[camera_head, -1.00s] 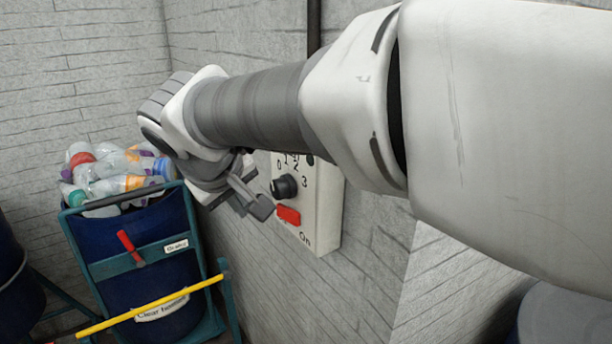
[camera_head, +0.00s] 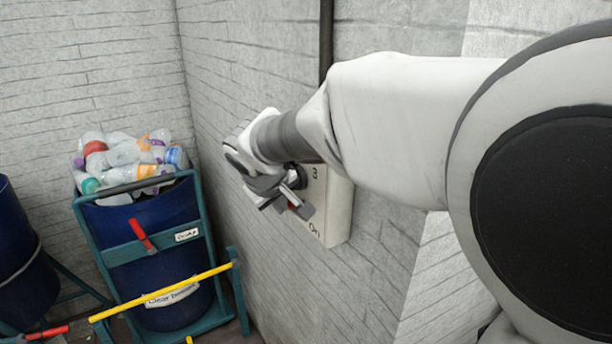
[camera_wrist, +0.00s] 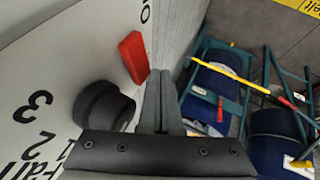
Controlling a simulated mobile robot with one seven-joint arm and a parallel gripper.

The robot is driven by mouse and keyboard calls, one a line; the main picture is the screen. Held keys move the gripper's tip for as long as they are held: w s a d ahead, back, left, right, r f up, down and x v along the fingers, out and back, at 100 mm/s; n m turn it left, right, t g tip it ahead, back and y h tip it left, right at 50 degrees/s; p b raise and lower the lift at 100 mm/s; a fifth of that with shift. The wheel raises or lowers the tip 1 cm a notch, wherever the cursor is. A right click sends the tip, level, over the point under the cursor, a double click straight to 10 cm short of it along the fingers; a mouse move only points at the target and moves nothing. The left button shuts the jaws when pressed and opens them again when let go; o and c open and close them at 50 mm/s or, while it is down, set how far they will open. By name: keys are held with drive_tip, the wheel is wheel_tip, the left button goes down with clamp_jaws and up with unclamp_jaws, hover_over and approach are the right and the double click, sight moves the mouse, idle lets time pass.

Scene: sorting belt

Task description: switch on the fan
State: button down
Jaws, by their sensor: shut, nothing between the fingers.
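The fan's white control box (camera_head: 338,212) is on the wall, mostly behind my arm and gripper in the head view. In the wrist view its face (camera_wrist: 50,60) fills the left side, with "Fan" and dial numbers printed on it. A black round knob (camera_wrist: 103,106) and a red switch (camera_wrist: 133,57) stand out from the face. My gripper (camera_head: 300,208) is shut and empty. In the wrist view its fingers (camera_wrist: 161,78) are beside the knob, with their tips close to the red switch. I cannot tell whether they touch it, or which way the switch is set.
A blue barrel (camera_head: 150,253) full of clear bottles (camera_head: 125,160) stands in a teal frame left of the box. It has a yellow bar (camera_head: 165,291) and a red handle (camera_head: 141,235). Another blue barrel (camera_head: 22,260) is at the far left. The wall is close behind the box.

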drive_tip(key=m+h+b, duration=0.1)
drive_tip(key=m, duration=0.1)
drive_tip(key=w+m+h+b, duration=0.1)
drive_tip(key=m, duration=0.1)
drive_tip(key=shift+w+a, duration=0.15)
drive_tip(key=shift+w, duration=0.05)
drive_tip(key=shift+s, duration=0.1)
drive_tip(key=shift+s+d+b, duration=0.3)
drive_tip(key=shift+s+b, duration=0.35)
drive_tip(key=shift+b, duration=0.05)
drive_tip(key=shift+a, duration=0.1)
idle(0.3)
